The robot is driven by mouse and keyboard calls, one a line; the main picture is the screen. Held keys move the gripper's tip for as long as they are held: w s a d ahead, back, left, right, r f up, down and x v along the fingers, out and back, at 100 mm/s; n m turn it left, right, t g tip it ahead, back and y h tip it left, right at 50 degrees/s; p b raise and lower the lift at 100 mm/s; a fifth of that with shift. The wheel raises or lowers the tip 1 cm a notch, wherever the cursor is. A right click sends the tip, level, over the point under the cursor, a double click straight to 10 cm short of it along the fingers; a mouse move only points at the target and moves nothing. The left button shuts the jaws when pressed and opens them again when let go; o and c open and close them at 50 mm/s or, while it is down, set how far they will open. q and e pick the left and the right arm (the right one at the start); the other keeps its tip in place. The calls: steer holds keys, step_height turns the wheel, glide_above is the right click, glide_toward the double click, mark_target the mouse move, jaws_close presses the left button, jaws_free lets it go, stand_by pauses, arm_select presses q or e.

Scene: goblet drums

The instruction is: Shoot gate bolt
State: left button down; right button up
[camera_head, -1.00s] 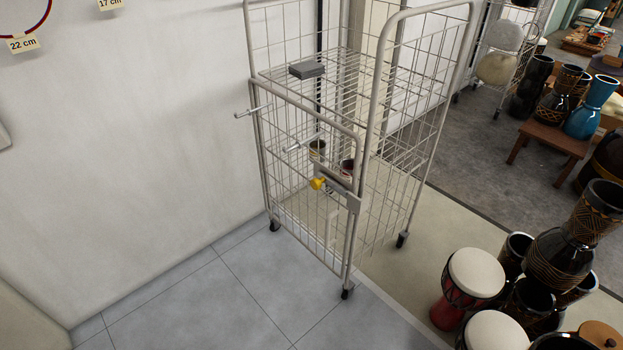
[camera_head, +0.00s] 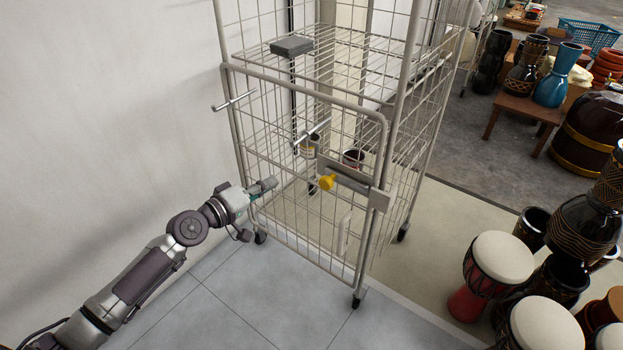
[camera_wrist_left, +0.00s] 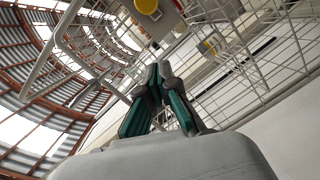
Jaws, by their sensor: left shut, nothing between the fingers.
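The wire cage trolley (camera_head: 232,100) stands against the wall with its gate (camera_head: 300,225) facing me. The gate bolt (camera_head: 345,177) is a grey bar on a plate at the gate's right side, with a yellow knob (camera_head: 327,182) at its left end. My left gripper (camera_head: 270,184) is in front of the gate's left part, left of the knob and apart from it. It is shut and empty. In the left wrist view, its fingertips (camera_wrist_left: 158,70) are together, and the yellow knob (camera_wrist_left: 146,6) shows at the top edge. My right gripper is not in view.
A dark grey block (camera_head: 291,46) lies on the trolley's upper shelf. Two bars with handles, one at the left (camera_head: 233,101), stick out from the cage front. Several drums (camera_head: 498,262) stand at the right. The tiled floor (camera_head: 225,310) before the trolley is clear.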

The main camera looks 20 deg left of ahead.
arm_select(q)
steer(key=shift+s+d+r, duration=0.1)
steer(key=shift+d+r, duration=0.05)
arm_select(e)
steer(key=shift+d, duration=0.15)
arm_select(q)
steer(key=w+d+f, duration=0.3)
steer(key=w+d, duration=0.4)
steer(key=w, duration=0.1)
steer(key=shift+d+p, duration=0.35)
steer(key=shift+p, duration=0.1)
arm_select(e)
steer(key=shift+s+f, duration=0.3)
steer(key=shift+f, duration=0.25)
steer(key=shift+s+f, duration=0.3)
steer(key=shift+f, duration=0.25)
